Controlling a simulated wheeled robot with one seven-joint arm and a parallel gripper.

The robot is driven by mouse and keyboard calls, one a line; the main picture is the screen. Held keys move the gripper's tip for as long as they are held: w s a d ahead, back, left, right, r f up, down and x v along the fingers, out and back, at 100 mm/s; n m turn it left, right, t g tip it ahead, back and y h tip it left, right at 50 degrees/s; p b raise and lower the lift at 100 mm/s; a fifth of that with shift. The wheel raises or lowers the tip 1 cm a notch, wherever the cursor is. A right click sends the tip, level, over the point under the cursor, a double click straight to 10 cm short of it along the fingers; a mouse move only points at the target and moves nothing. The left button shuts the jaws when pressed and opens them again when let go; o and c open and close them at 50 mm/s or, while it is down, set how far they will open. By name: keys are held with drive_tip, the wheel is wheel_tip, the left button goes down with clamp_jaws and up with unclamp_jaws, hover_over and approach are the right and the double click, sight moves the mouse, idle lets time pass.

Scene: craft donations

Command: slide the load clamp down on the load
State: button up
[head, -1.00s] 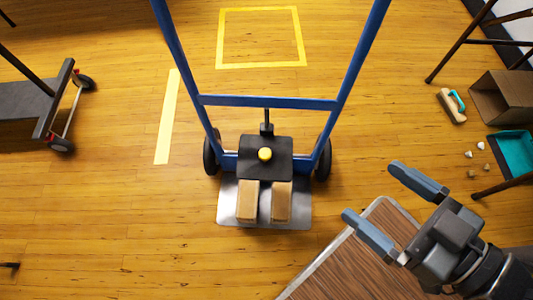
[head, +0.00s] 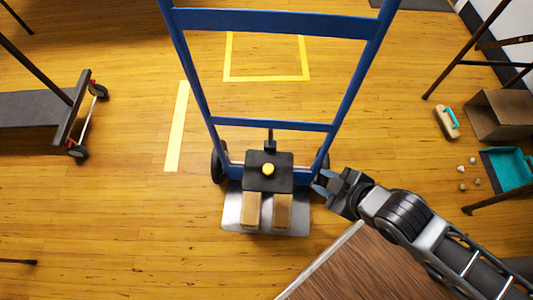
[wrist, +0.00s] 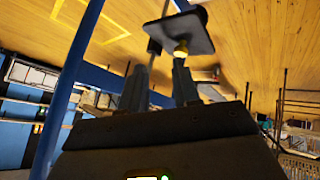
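The load clamp is a black plate (head: 268,180) with a yellow knob (head: 268,169), on a dark upright post (head: 270,138) of the blue hand truck (head: 272,124). In the wrist view the clamp plate (wrist: 200,30) and its knob (wrist: 181,49) are beyond my fingertips. The load, two tan blocks (head: 251,210) (head: 282,211), lies on the silver toe plate (head: 266,231), its rear part hidden under the clamp plate. The gap between plate and load cannot be judged. My gripper (head: 322,182) is at the truck's right side, its fingers (wrist: 160,82) apart and empty.
A brown wood-grain top with a metal edge (head: 322,261) is below my arm. The truck's right wheel (head: 322,163) is close to my gripper. A cardboard box (head: 499,115), brush (head: 447,122) and teal dustpan (head: 508,168) are at right.

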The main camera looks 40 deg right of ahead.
drive_tip(key=w, duration=0.1)
drive_tip(key=w+n+g+p, duration=0.1)
drive_tip(key=w, duration=0.1)
drive_tip(key=w+g+p, duration=0.1)
drive_tip(key=w, duration=0.1)
drive_tip(key=shift+d+f, duration=0.25)
drive_tip(key=shift+d, duration=0.05)
drive_tip(key=shift+c, duration=1.4)
drive_tip(key=w+p, duration=0.1)
drive_tip(key=w+n+g+p, duration=0.1)
drive_tip(key=w+g+p, duration=0.1)
drive_tip(key=w, duration=0.1)
drive_tip(key=shift+a+r+h, duration=0.25)
drive_tip(key=shift+a+h, duration=0.05)
clamp_jaws()
drive_tip(key=n+g+p, duration=0.3)
drive_tip(key=g+p, duration=0.2)
approach(267, 167)
drive_tip(key=shift+y, duration=0.4)
drive_tip(key=f+b, duration=0.1)
drive_tip(key=f, duration=0.1)
drive_tip(key=f+b, duration=0.3)
drive_tip(key=f, duration=0.2)
drive_tip(key=shift+d, duration=0.4)
wheel_tip(267, 167, down, 20)
drive_tip(key=b, duration=1.2)
drive_tip(key=shift+b, duration=0.4)
